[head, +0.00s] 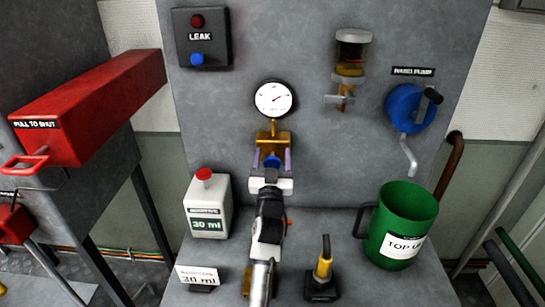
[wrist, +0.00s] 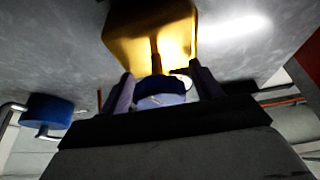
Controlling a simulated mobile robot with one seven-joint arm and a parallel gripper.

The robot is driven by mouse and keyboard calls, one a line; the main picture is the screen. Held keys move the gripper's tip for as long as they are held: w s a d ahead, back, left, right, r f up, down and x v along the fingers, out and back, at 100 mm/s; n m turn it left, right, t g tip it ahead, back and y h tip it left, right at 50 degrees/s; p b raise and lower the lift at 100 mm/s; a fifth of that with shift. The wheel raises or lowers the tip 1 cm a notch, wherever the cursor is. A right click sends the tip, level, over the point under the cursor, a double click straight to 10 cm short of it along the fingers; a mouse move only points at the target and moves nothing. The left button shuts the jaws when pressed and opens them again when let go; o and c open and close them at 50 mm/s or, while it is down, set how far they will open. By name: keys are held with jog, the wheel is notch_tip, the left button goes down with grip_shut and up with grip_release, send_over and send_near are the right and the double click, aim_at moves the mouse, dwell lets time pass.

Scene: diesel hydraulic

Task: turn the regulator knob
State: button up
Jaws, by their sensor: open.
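The regulator is a brass body (head: 272,143) on the grey panel, with a round dial gauge (head: 273,98) above it. Its blue knob (head: 271,161) faces me at the lower front of the body. My gripper (head: 272,160) is open, with one finger on each side of the blue knob. In the wrist view the knob (wrist: 161,90) lies between my two fingers (wrist: 163,88), below the brass body (wrist: 150,35). I cannot tell whether either finger touches the knob. My gripper and arm hide the area below it in the head view.
A white additive bottle (head: 207,207) and label card (head: 198,275) stand left of my arm. A yellow-and-black tool (head: 323,270) and green jug (head: 402,225) stand to the right. A blue hand pump wheel (head: 408,108) and glass bowl (head: 350,55) are on the panel. A red box (head: 90,105) juts out at left.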

jog(key=c, duration=1)
jog(key=shift+m+b, duration=0.4)
